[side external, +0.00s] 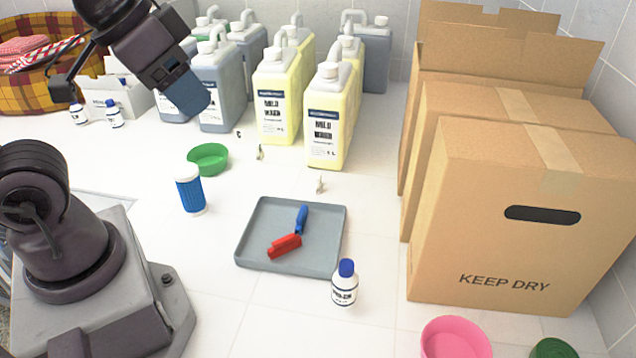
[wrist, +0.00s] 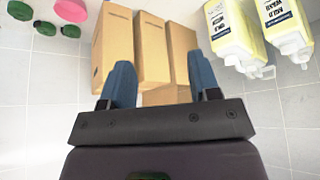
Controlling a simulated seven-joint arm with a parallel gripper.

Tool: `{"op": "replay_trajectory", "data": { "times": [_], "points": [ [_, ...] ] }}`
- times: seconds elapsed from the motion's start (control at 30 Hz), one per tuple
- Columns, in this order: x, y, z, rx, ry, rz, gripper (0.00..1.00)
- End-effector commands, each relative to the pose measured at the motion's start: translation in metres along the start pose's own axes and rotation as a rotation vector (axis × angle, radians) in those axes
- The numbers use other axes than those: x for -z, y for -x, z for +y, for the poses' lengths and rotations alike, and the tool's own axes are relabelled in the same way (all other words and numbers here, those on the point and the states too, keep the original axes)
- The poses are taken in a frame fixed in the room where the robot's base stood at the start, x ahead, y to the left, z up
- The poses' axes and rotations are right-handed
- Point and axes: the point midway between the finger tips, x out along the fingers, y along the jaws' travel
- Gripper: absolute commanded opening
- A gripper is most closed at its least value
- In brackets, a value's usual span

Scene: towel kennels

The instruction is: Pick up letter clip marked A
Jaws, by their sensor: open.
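Three small clip-like items lie on the white surface in the side view. One pale clip (side external: 319,185) is in front of the yellow jugs, a greenish one (side external: 259,153) is to its left, and a small black-and-white one (side external: 238,133) is farther back. They are too small for me to read any letter, so I cannot tell which is marked A. My gripper (side external: 192,102) is raised at the upper left, above and left of the clips. Its blue fingers are apart and empty in the wrist view (wrist: 160,78). No clip shows in the wrist view.
Several yellow jugs (side external: 328,120) and grey jugs (side external: 216,100) stand behind the clips. Tall cardboard boxes (side external: 515,220) block the right.

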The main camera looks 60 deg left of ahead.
Motion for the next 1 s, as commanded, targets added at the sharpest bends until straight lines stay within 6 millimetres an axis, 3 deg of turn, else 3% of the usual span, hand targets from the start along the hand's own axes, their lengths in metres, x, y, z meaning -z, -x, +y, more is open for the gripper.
{"op": "replay_trajectory", "data": {
  "times": [0.67,1.0],
  "points": [
    [-0.001,-0.003,-0.006,0.015,0.027,-0.013,0.62],
    [-0.001,-0.073,-0.055,0.037,0.345,-0.353,0.62]
  ]
}}
